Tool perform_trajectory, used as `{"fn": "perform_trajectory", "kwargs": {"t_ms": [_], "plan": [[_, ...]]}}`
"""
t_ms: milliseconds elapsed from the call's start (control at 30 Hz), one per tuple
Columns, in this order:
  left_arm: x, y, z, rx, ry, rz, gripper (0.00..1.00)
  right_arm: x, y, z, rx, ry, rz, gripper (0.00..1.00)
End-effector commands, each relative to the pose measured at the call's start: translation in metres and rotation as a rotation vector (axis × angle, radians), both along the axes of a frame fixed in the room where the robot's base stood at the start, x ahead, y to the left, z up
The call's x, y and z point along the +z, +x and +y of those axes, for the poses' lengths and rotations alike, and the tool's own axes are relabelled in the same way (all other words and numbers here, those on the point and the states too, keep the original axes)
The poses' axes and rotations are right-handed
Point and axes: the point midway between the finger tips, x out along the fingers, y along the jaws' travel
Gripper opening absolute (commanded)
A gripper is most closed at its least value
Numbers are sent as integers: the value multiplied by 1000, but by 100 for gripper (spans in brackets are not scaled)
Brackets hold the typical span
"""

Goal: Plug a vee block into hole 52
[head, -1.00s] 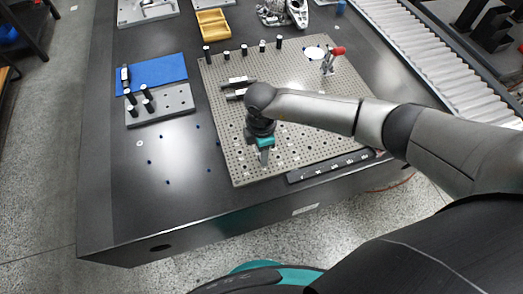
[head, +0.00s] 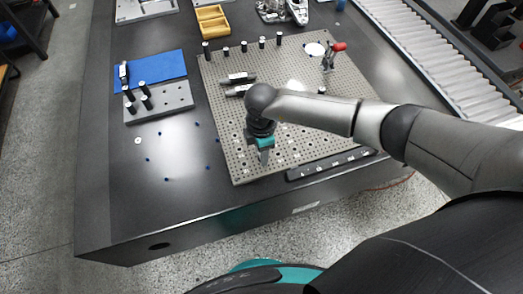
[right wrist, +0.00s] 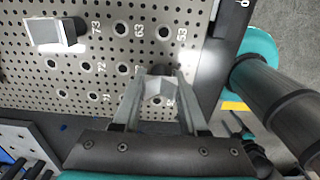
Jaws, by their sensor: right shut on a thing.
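My right gripper (head: 264,156) points down over the near part of the perforated fixture plate (head: 230,140). In the right wrist view its fingers (right wrist: 157,100) are shut on a light grey vee block (right wrist: 158,88), with its notch showing. The block is low over the plate by a dark hole (right wrist: 166,71), below the label 53 in the picture; I cannot tell whether it is seated or just above. The labels 73, 63, 53 and 72 are readable; the label 52 itself I cannot make out. My left gripper is not in view.
A grey block (right wrist: 55,33) stands on the plate near label 73. Black pegs (head: 244,47) line the far edge, and a red-handled clamp (head: 333,55) stands far right. A black strip (head: 330,165) lies along the near edge. A grey peg rack (head: 175,103) and blue mat (head: 165,68) lie left.

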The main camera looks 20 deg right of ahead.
Motion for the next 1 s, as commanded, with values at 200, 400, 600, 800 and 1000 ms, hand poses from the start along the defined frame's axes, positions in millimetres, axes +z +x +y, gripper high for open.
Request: {"fn": "perform_trajectory", "kwargs": {"t_ms": [200,400,600,800,1000], "plan": [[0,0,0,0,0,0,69,1,0,0,0,1,-1,49],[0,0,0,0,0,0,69,1,0,0,0,1,-1,71],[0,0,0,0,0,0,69,0,0,0,0,0,-1,77],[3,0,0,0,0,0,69,6,0,0,0,1,-1,77],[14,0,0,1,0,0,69,42,1,0,1,2,-5,77]]}}
